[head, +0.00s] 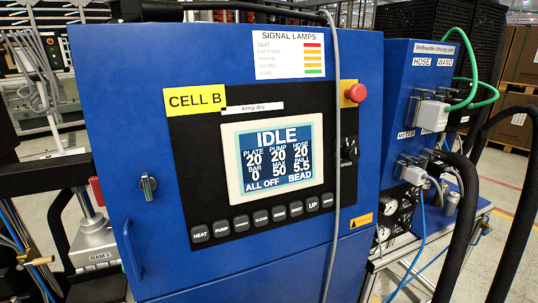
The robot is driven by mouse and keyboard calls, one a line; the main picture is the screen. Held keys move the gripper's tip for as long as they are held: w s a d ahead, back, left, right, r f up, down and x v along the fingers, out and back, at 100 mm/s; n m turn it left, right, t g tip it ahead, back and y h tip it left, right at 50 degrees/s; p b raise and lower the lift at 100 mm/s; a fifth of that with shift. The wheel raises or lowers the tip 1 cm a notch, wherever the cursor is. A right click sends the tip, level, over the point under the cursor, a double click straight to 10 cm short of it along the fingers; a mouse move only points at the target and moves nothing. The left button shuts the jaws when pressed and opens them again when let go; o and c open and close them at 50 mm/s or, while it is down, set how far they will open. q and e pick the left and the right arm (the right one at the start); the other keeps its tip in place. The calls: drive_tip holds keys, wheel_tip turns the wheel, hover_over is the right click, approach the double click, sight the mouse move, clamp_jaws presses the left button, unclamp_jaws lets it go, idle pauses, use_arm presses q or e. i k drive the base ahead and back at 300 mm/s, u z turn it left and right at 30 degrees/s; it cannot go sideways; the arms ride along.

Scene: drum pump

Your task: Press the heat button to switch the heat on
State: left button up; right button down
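The heat button (200,233), a small dark key labelled HEAT, is at the left end of a row of keys on the blue cabinet's black panel. The pump key (222,228) sits just right of it. Above the row, the display (274,158) reads IDLE, with plate, pump and hose each at 20, bar at 0, and ALL OFF at the bottom. Nothing covers the heat button. Neither of my grippers shows in the head view.
A red mushroom button (355,92) is at the panel's upper right. A grey cable (334,150) hangs down the cabinet front, right of the display. A rotary switch (148,185) and a blue handle (131,250) are at the left. Thick black hoses (463,215) stand at the right.

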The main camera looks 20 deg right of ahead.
sight(200, 233)
drive_tip(key=z, duration=3.05)
drive_tip(key=k, duration=1.6)
drive_tip(key=u, duration=2.6)
